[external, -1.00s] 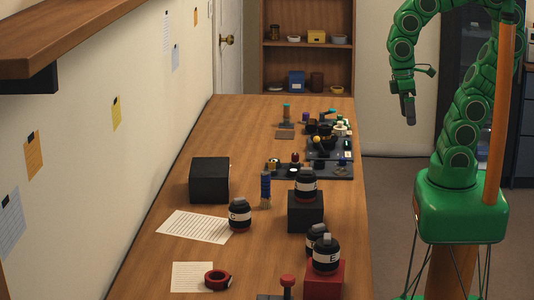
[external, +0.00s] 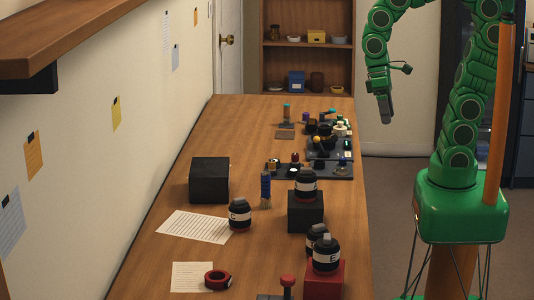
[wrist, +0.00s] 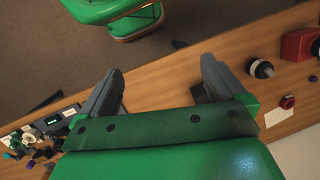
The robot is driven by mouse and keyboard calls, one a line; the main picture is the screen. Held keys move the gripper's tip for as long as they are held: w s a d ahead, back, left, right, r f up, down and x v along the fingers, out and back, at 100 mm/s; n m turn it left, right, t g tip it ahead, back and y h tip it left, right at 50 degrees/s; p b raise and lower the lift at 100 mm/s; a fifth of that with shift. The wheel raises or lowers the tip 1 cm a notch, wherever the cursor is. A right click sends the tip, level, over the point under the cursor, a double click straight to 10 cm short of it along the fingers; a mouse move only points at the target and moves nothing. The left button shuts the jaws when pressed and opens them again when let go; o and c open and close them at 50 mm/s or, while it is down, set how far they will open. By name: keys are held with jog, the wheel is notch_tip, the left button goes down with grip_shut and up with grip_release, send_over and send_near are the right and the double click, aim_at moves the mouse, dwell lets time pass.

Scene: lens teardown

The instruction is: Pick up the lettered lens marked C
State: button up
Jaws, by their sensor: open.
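A black lens with a white band (external: 240,214), whose letter looks like C, stands upright on the bench beside a lined sheet in the external view. Another banded lens (external: 306,185) stands on a black block; its letter is unclear. A lens marked E (external: 326,253) stands on a red block, partly covering another lens (external: 317,238) behind it. My gripper (external: 386,115) is open and empty, raised off the bench's right side, far from the C lens. In the wrist view its fingers (wrist: 160,88) are spread apart; I cannot make out the C lens there.
A black box (external: 209,180) stands near the wall, and a blue brush-like tool (external: 265,190) stands between it and the black block (external: 305,212). Dark trays (external: 325,172) with small parts lie farther back. Red tape (external: 217,280) lies in front. Bare wood surrounds the box.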

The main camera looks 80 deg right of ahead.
jog(key=w+a+f+m+y, duration=0.2)
jog(key=w+a+m+y, duration=0.15)
jog(key=w, duration=0.75)
jog(key=w+a+f+m+y, duration=0.2)
jog(key=w+a+m+y, duration=0.15)
jog(key=w, duration=0.65)
jog(key=w+a+f+m+y, duration=0.25)
jog(key=w+a, duration=0.25)
jog(key=w, duration=0.6)
jog(key=w+d+f+m+y, duration=0.2)
jog(key=w+f+m, duration=0.35)
jog(key=w, duration=0.35)
send_near(240, 204)
jog(key=shift+s+a+f+t, duration=0.3)
jog(key=shift+a+f+t, duration=0.1)
jog(key=shift+a+f, duration=0.45)
jog(key=shift+x, duration=3.7)
jog(key=shift+f, duration=0.15)
